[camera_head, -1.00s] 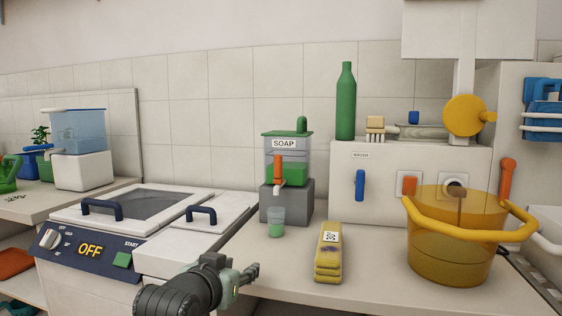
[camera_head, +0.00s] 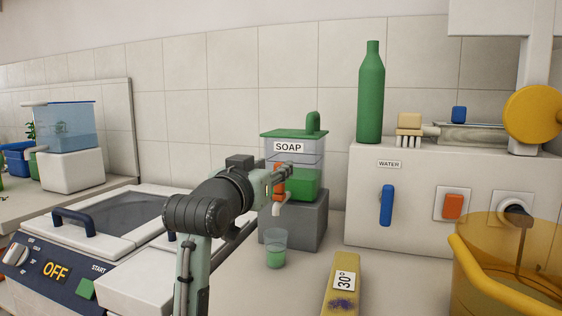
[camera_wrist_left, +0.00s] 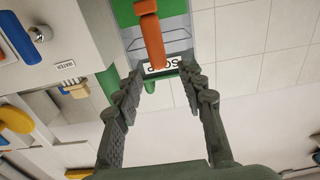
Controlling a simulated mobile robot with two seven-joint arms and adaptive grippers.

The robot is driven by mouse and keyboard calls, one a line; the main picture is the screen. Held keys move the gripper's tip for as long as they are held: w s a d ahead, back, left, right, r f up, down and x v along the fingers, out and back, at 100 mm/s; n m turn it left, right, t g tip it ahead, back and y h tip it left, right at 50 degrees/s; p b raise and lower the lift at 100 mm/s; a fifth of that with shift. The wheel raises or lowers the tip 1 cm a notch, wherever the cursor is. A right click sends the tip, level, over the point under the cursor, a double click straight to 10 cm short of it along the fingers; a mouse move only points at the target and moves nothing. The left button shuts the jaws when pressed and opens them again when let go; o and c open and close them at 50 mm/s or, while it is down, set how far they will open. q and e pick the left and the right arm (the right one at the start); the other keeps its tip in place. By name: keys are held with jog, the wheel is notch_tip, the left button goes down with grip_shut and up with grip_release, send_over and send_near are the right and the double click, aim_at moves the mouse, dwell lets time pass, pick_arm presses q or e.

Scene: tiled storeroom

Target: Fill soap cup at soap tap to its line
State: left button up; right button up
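The soap dispenser (camera_head: 308,160) has a green lid, a clear tank with green soap and a SOAP label, and stands on a grey block (camera_head: 305,225). Its orange tap handle (camera_head: 279,185) is partly hidden by my left gripper (camera_head: 284,174). A pale spout (camera_head: 284,200) shows below it. The clear soap cup (camera_head: 276,249) stands upright on the counter below the spout with green soap in its lower part; I cannot make out its line. In the left wrist view my left gripper (camera_wrist_left: 161,80) is open, with the orange handle (camera_wrist_left: 150,35) just beyond its fingertips. My right gripper is out of view.
A yellow packet (camera_head: 342,290) lies right of the cup. The water unit (camera_head: 420,220) with a blue handle stands at the right, near an amber bucket (camera_head: 500,285). A green bottle (camera_head: 370,95) stands on the unit. The washer (camera_head: 95,240) reads OFF at the left.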

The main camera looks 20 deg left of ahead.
aim_at(278, 164)
pick_arm(q)
jog(key=w, duration=0.3)
jog(key=shift+w, duration=0.4)
jog(key=shift+w+f, duration=0.1)
jog(key=shift+w, duration=0.3)
jog(key=c, duration=0.8)
grip_shut()
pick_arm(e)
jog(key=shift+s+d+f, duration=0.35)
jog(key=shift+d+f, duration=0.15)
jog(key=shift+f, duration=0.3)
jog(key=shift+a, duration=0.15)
